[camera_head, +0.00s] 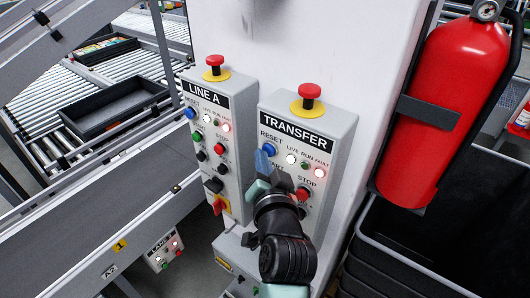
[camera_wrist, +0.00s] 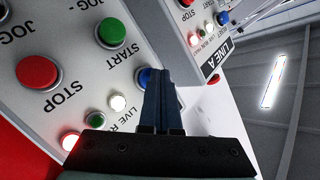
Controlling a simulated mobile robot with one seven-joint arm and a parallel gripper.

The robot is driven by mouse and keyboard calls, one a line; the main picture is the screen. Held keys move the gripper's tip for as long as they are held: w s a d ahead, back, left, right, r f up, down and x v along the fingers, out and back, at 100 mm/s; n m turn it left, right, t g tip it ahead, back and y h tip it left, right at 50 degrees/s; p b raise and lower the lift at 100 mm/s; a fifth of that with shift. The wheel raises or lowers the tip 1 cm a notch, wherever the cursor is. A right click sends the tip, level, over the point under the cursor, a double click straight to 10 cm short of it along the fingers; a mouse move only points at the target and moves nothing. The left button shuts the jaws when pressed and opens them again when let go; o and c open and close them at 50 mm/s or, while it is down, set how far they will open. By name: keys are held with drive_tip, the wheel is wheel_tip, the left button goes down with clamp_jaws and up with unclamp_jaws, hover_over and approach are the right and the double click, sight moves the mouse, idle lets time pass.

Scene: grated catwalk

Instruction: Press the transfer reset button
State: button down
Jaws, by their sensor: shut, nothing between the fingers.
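The grey TRANSFER control box (camera_head: 335,147) is on a white column, with a red mushroom button on a yellow base (camera_head: 310,97) on top. Its blue RESET button (camera_head: 269,149) sits at upper left, under its label. My gripper (camera_head: 262,162) is shut and empty, fingertips just below this button. In the wrist view, where the panel appears upside down, my shut fingers (camera_wrist: 161,98) partly cover the blue button (camera_wrist: 145,78). I cannot tell whether they touch it. The red STOP button (camera_wrist: 38,72) and green START button (camera_wrist: 110,32) show left of the fingers.
The similar LINE A box (camera_head: 207,140) is left of TRANSFER, with its own blue button (camera_head: 190,113). A fire extinguisher (camera_head: 445,105) hangs at right above black crates (camera_head: 385,262). Conveyors (camera_head: 105,205) fill the left. On TRANSFER, the white (camera_head: 291,158) and red FAULT (camera_head: 319,173) lights glow.

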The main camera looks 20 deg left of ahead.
drive_tip(key=shift+w+d, duration=0.15)
drive_tip(key=shift+w, duration=0.15)
drive_tip(key=shift+s, duration=0.1)
idle(0.4)
drive_tip(key=shift+s+a+p, duration=0.2)
drive_tip(key=shift+s, duration=0.35)
drive_tip(key=shift+s+a+p, duration=0.2)
drive_tip(key=shift+s, duration=0.3)
drive_tip(key=s, duration=0.1)
drive_tip(key=s+a+p, duration=0.1)
drive_tip(key=s, duration=0.1)
drive_tip(key=s+p, duration=0.1)
drive_tip(key=shift+s+a, duration=0.35)
drive_tip(key=shift+a, duration=0.05)
idle(0.3)
